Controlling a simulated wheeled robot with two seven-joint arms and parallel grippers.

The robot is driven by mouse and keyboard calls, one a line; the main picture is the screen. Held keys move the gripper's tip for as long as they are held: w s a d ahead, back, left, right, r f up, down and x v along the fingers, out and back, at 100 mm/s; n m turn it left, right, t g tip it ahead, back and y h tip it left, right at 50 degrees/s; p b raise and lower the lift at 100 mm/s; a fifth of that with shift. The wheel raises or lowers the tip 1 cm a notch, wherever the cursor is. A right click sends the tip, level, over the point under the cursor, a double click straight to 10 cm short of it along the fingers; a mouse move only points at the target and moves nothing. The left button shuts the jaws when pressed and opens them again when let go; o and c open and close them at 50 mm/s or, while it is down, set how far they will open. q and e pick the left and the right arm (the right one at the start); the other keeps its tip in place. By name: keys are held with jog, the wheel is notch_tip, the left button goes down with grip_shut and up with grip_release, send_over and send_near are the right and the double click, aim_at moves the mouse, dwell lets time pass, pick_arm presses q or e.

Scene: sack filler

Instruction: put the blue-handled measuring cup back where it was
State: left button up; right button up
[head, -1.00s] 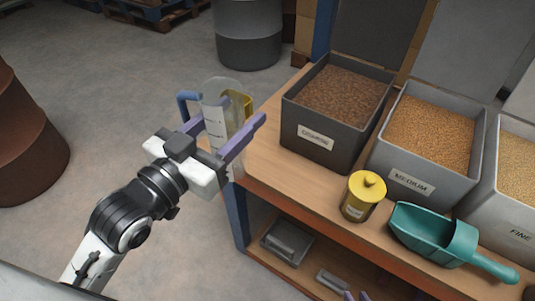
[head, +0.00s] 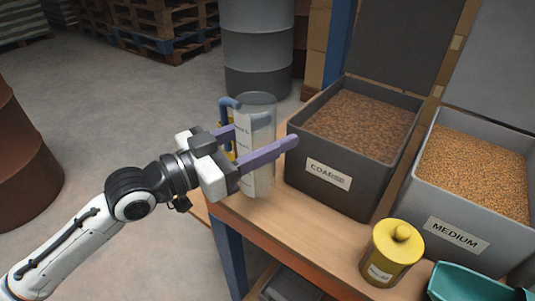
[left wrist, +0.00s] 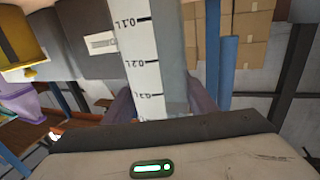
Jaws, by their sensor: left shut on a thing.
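The measuring cup (head: 262,112) is a clear, tall cylinder with a white scale strip and a blue handle (head: 228,104) on its left. It looks upright over the left end of the bench. My left gripper (head: 259,150) is shut around its body, one purple finger across the near side. Whether its base touches the bench is unclear. In the left wrist view the cup's scale (left wrist: 145,62) fills the middle, between the fingers.
A dark COARSE bin (head: 325,174) stands close right of the cup, then a grey MEDIUM bin (head: 455,236). A yellow canister (head: 391,255) and a teal scoop (head: 462,284) sit in front. A yellow bit (head: 231,152) shows behind the gripper. Bare bench top (head: 285,218) lies before the COARSE bin.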

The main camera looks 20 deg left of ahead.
pick_arm(q)
notch_tip(320, 180, down, 4)
jog(key=shift+r+b, duration=0.2)
jog(key=shift+b, duration=0.25)
jog(key=shift+r, duration=0.1)
jog(key=o, duration=1.1)
